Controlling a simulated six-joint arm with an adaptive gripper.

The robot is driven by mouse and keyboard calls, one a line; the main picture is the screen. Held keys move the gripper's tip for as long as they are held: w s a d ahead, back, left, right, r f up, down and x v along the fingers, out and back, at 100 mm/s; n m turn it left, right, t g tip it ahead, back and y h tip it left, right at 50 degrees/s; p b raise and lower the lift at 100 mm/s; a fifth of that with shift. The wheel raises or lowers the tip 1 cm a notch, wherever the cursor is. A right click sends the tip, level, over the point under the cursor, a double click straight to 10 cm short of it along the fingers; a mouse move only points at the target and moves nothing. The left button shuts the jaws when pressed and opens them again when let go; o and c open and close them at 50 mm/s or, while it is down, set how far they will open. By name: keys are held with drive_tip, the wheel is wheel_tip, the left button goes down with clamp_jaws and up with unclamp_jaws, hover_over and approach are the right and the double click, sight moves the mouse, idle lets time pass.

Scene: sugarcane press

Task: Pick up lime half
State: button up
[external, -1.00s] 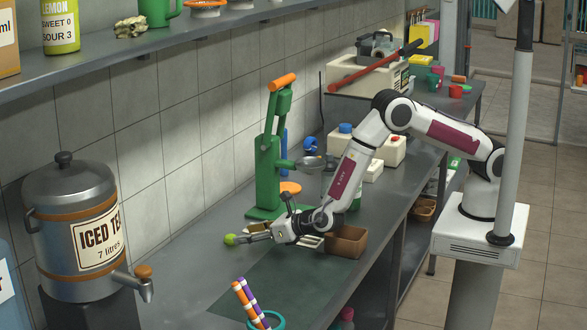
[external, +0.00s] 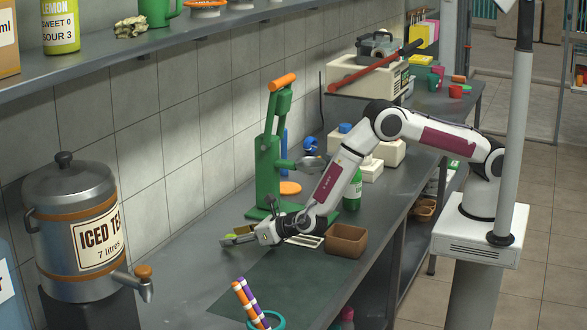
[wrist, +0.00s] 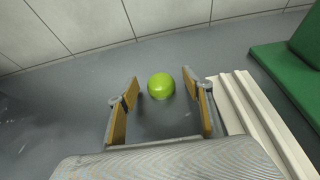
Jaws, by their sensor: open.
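The lime half (wrist: 161,86) is a round, bright green thing on the grey counter. In the wrist view it lies between the tips of my open gripper (wrist: 167,96), with a clear gap to each finger. My gripper also shows low over the counter in the external view (external: 237,236). There its fingers largely hide the lime half. Whether the fingers touch the counter I cannot tell.
A pale ribbed tray (wrist: 258,120) lies close to the right finger. The green press (external: 268,170) stands behind my gripper, its base (wrist: 290,75) at the right. A brown box (external: 346,241) is to the right.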

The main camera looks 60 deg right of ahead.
drive_tip(key=shift+c, duration=0.3)
drive_tip(key=c, duration=0.9)
drive_tip(key=shift+r, duration=0.1)
wheel_tip(320, 180, up, 18)
drive_tip(key=shift+f, duration=0.1)
idle(0.5)
idle(0.5)
